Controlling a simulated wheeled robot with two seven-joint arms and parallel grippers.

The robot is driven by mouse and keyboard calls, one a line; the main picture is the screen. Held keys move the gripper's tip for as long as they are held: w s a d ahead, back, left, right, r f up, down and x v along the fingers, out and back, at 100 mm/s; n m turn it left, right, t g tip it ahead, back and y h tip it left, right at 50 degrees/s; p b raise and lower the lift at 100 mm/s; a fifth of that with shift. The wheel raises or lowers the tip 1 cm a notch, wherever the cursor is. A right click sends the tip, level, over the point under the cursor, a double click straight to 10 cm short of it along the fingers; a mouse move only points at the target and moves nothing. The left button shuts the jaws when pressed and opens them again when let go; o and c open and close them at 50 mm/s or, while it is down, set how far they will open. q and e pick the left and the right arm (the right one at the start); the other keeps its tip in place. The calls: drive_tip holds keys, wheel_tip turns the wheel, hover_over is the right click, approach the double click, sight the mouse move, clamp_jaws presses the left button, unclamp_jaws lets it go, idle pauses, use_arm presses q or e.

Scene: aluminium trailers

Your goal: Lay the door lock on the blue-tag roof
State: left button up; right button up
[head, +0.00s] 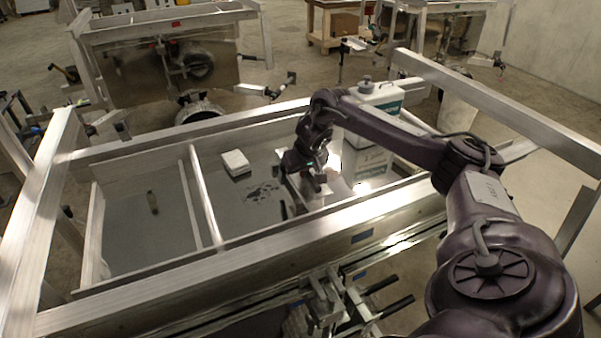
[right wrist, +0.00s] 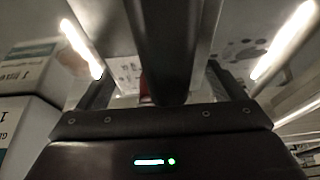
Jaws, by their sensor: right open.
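The trailer with blue tags (head: 362,236) lies in front of me in the head view, its grey panel (head: 130,235) framed by aluminium rails. My right gripper (head: 305,183) is over the right part of this panel, with its jaws open. In the right wrist view a dark bar (right wrist: 165,45) runs between the open fingers of this gripper (right wrist: 165,88). I cannot tell whether it is the door lock or touches the fingers. A small dark upright piece (head: 153,202) stands on the panel at the left; I cannot tell what it is. My left gripper is not in view.
A white box (head: 235,163) lies on the panel beyond a cross rail (head: 204,195). White containers with green labels (head: 378,100) stand right of my gripper. A red-tag trailer (head: 150,38) is at the back. Metal parts with black handles (head: 385,308) jut out in front.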

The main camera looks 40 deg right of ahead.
drive_tip(key=b+v, duration=0.1)
drive_tip(key=v, duration=0.5)
drive_tip(key=shift+b, duration=0.3)
drive_tip(key=p+v, duration=0.3)
drive_tip(key=v, duration=0.2)
drive_tip(key=shift+w+r, duration=0.1)
drive_tip(key=shift+r, duration=0.1)
drive_tip(key=shift+s+r+p, duration=0.3)
drive_tip(key=shift+r, duration=0.1)
drive_tip(key=shift+s+f, duration=0.1)
